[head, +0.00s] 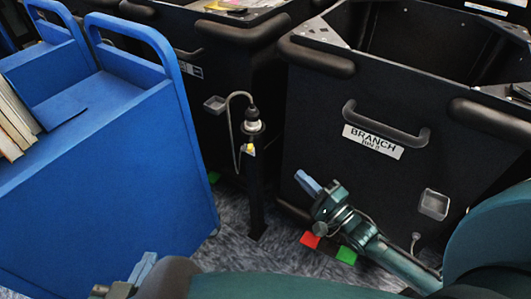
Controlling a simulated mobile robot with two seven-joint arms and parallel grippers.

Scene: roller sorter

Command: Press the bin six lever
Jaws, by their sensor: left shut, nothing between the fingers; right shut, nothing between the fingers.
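A black bin (300,130) stands at the right; its label (373,141) reads BRANCH BIN and a number too small to read surely. Red (311,239) and green (346,254) pieces show low at its front; I cannot tell if either is the lever. My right gripper (307,182) is shut and empty, in front of the bin's lower left side, above the red piece in the picture. My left gripper (143,268) is shut and empty at the bottom left, near the blue cart, partly hidden by my arm.
A blue cart (110,180) with books (14,120) fills the left. A thin black post (255,195) with a rounded fitting (253,124) stands between the cart and the bin. Another black bin (225,60) stands behind. Little grey floor (232,245) is free.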

